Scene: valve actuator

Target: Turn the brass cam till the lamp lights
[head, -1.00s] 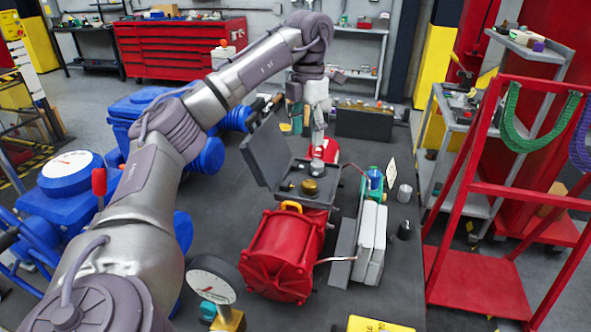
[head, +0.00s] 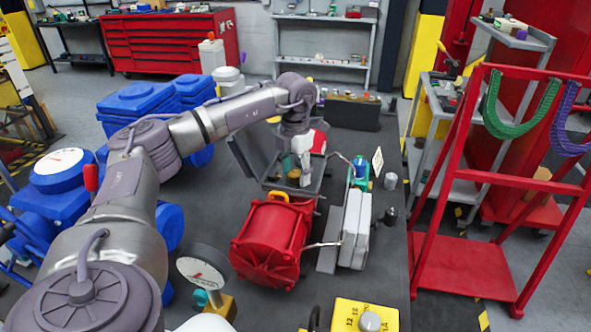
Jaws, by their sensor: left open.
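The red valve actuator (head: 268,248) lies on the dark bench, with a yellow piece on top. Behind it is a grey switch box (head: 310,192) with its lid (head: 250,155) tilted up on the left. The brass cam (head: 294,174) appears as a small gold shape inside the box, partly hidden. My left gripper (head: 303,170) points down at the box, over or beside the cam, and is open. Its fingertips are small, and I cannot tell whether they touch the cam. I cannot make out a lit lamp. My right gripper is not in view.
A pressure gauge (head: 204,272) and yellow control box (head: 364,314) stand in front. Grey-white plates (head: 355,232) stand right of the actuator; a dark toolbox (head: 350,112) is behind. Blue valves (head: 65,180) lie left. A red rack (head: 462,265) stands beyond the bench's right edge.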

